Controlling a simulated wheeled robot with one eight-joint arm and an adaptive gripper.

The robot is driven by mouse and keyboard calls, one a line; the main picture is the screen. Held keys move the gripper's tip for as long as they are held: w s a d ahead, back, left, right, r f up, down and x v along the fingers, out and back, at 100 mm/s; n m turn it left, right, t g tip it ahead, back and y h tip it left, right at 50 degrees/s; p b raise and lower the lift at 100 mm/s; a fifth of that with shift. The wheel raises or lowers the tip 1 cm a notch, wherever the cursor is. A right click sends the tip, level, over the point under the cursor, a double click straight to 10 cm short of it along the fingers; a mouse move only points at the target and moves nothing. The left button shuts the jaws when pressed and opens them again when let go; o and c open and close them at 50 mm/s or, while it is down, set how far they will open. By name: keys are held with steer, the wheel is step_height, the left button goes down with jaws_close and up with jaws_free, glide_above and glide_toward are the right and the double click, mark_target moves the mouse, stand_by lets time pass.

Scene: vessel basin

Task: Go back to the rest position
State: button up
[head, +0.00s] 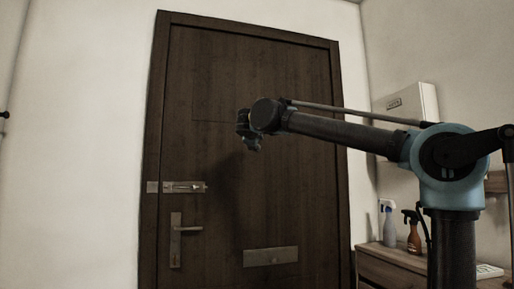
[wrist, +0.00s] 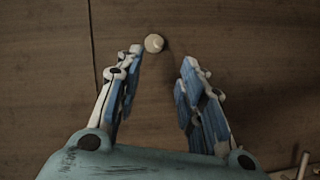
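My gripper (head: 252,147) hangs at the end of my raised arm, in front of the dark wooden door (head: 290,200) in the head view. In the wrist view its two blue-padded fingers (wrist: 162,56) stand apart with nothing held between them. The door is shut in its frame. It bears a metal slide bolt (head: 183,187), a lever handle (head: 176,240) and a metal plate (head: 270,257). A round pale knob (wrist: 154,43) shows beyond the fingertips in the wrist view, against brown wood. I cannot tell whether it touches a finger.
A wooden cabinet (head: 385,264) stands at the right with a white spray bottle (head: 389,225) and an orange-brown one (head: 413,236) on it. A white box (head: 408,108) hangs on the wall above. Bare wall (head: 80,130) lies left of the door.

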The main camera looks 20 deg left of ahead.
steer(key=w+d+f+m+g+h, duration=0.1)
steer(key=d+f+m+g+h, duration=0.15)
steer(key=d+f, duration=0.9)
steer(key=w+d+f+m+g+h, duration=0.15)
steer(key=d+f+m+h, duration=0.25)
steer(key=d+f, duration=0.75)
steer(key=s+d+f+m+g, duration=0.1)
steer(key=s+d+f+g, duration=0.2)
steer(key=d, duration=0.4)
steer(key=s+d+f+m, duration=0.2)
steer(key=s+d+f, duration=0.15)
steer(key=d, duration=0.35)
steer(key=s+d+f+m+g, duration=0.2)
steer(key=s+d+f, duration=0.35)
steer(key=f, duration=0.45)
steer(key=s+d+f+m+g, duration=0.25)
steer(key=s+d+f, duration=0.35)
steer(key=f, duration=0.4)
steer(key=s+f+m+g+y, duration=0.3)
steer(key=s+f, duration=1.2)
steer(key=f, duration=0.3)
steer(key=shift+s+a+f, duration=0.2)
steer(key=shift+a+f, duration=0.1)
steer(key=shift+a, duration=0.1)
steer(key=shift+y, duration=0.25)
